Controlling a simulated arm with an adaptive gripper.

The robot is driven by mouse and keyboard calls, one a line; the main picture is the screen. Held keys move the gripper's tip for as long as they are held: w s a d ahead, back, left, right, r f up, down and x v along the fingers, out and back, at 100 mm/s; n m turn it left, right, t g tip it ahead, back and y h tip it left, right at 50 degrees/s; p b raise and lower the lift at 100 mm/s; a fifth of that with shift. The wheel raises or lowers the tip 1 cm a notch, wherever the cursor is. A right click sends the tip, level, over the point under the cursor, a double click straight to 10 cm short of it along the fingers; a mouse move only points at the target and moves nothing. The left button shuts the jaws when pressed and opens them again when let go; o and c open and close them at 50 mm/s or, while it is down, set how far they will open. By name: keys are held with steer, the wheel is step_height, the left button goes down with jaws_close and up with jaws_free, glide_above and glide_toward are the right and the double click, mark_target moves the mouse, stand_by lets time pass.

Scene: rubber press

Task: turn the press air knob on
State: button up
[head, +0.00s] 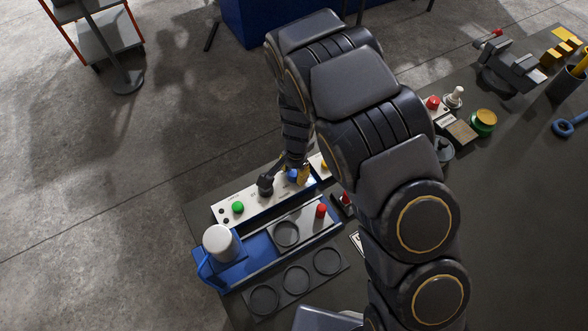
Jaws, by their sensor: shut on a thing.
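The blue press (262,243) stands on the dark table, with a long white control panel (222,215) along its far side. My gripper (293,172) is down at this panel, under the narrow end of my arm.
A white cylinder (221,243) stands at the press's left end. A red-topped part (321,211) is at the right. A tray (294,291) with round recesses lies in front. My arm hides the table's middle. A vise (508,68) stands far right.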

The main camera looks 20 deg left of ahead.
mark_target(296, 173)
steer(key=shift+s+d, duration=0.1)
stand_by(0.3)
steer(key=o, duration=1.1)
steer(key=r, duration=1.2)
steer(key=shift+s+d, duration=0.1)
steer(key=shift+d, duration=0.15)
